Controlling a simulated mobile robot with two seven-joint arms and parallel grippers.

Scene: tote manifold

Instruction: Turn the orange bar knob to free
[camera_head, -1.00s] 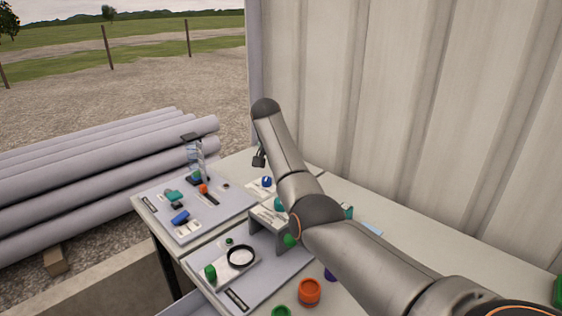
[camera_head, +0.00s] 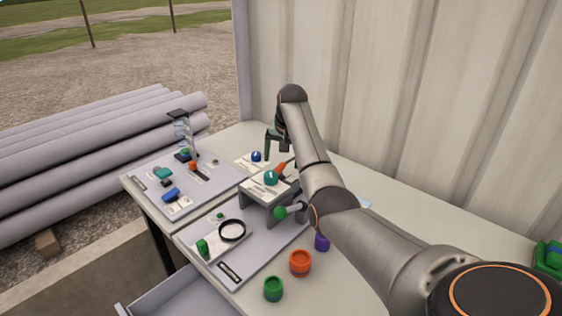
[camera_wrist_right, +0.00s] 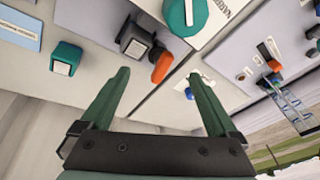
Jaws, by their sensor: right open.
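The orange bar knob (camera_head: 281,168) shows in the head view behind the teal knob (camera_head: 271,178), partly hidden by my right arm. In the right wrist view the orange bar (camera_wrist_right: 162,67) sticks out from a dark block and appears between the two fingertips, not touching either. My right gripper (camera_head: 270,150) hangs above the back of the table with its green fingers pointing down. In the right wrist view the same gripper (camera_wrist_right: 158,76) is open and empty. Whether the fingers are level with the bar cannot be told. My left gripper is not in view.
A blue knob (camera_head: 256,156) sits beside the right gripper. The front panel carries a green ball lever (camera_head: 281,213) and a black ring (camera_head: 232,230). Orange (camera_head: 300,262) and green (camera_head: 273,288) round parts stand at the front edge. A corrugated wall (camera_head: 400,90) rises behind the table.

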